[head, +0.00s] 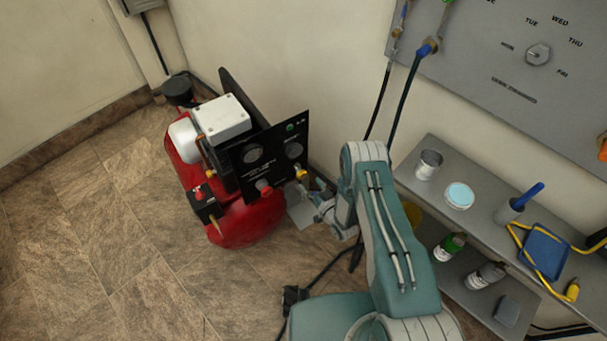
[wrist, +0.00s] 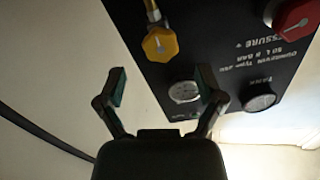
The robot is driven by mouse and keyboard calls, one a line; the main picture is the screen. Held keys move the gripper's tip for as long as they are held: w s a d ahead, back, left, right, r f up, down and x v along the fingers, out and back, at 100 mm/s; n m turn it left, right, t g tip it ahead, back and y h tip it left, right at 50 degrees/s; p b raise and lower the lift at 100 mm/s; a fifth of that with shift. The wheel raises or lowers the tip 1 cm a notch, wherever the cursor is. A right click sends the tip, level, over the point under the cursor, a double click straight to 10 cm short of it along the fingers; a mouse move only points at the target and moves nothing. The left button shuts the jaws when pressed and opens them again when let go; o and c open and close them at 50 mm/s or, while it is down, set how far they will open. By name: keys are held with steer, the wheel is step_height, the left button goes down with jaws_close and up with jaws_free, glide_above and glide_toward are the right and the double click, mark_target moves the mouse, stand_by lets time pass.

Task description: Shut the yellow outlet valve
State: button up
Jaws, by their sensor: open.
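The yellow outlet valve (wrist: 160,44) is a faceted knob with a brass fitting, at the top middle of the wrist view. In the head view the yellow valve (head: 301,174) is small, at the lower right of the black compressor panel (head: 277,150). My gripper (wrist: 161,82) is open, its two fingers spread with nothing between them. The knob lies beyond the fingertips, roughly centred between them in the picture. In the head view my gripper is close to the valve, partly covered by my arm. I cannot tell how far the valve is turned.
A red knob (wrist: 296,15) and round gauges (wrist: 184,91) sit on the same panel. The red compressor tank (head: 245,222) stands on the tiled floor. A shelf (head: 440,195) with a can, bottles and tools is at right. Open floor lies at left.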

mark_target(303, 176)
steer(key=x, duration=0.4)
steer(key=shift+w+a, duration=0.25)
steer(key=shift+w, duration=0.1)
steer(key=c, duration=1.1)
